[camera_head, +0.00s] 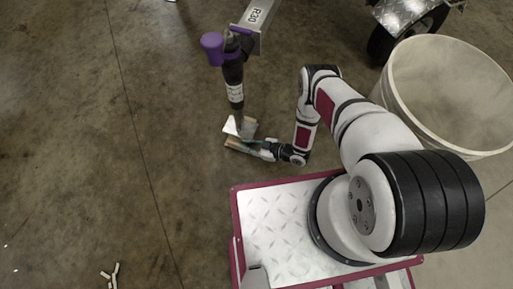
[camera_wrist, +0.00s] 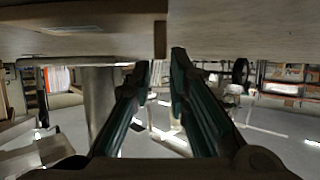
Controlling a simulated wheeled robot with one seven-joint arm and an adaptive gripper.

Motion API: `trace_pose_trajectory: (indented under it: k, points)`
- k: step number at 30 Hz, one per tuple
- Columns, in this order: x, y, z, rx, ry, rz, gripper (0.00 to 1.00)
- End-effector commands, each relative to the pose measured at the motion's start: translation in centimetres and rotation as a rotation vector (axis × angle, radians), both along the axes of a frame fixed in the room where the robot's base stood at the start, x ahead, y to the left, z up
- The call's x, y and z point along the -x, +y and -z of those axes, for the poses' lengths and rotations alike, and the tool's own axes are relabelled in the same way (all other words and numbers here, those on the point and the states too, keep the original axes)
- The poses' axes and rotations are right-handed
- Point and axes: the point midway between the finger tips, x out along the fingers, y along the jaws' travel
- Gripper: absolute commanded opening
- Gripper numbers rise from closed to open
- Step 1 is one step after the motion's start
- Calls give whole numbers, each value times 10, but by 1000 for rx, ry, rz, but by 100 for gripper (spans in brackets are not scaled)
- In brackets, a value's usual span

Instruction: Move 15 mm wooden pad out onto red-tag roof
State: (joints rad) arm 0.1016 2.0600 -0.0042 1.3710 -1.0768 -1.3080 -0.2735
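The head view shows a jack post (camera_head: 234,85) with a purple cap, standing below the grey trailer tongue marked R30 (camera_head: 258,16). Light wooden pieces (camera_head: 236,146) lie at its foot, beside a white plate-like piece (camera_head: 231,127). I cannot tell the 15 mm pad from other pieces there. My gripper (camera_head: 262,145) is low by the wood, on its right side. In the wrist view my gripper's green-edged fingers (camera_wrist: 161,62) stand apart with a narrow gap. A brown wooden piece (camera_wrist: 160,38) shows ahead of the gap; contact is unclear. I cannot make out a red-tag roof.
A large white bin (camera_head: 398,75) stands at the right. A trailer wheel (camera_head: 381,46) with a diamond-plate fender (camera_head: 408,12) is at the top right. Small pale pieces (camera_head: 113,275) lie on the floor at bottom left. The concrete floor at the left is mostly clear.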

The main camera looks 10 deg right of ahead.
Motion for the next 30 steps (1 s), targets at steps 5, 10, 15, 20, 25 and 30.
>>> trace_pose_trajectory:
  k: [5, 10, 15, 20, 25, 30]
  points:
    - [-14, 26, 14, 0, -2, -2, 17]
    - [-24, 44, 22, -1, -1, -1, 17]
    - [-29, 53, 26, 0, -1, 0, 17]
    - [-30, 55, 26, 0, 0, 0, 17]
    - [-30, 55, 26, 0, 0, 0, 17]
    - [-30, 55, 26, 0, 0, 0, 0]
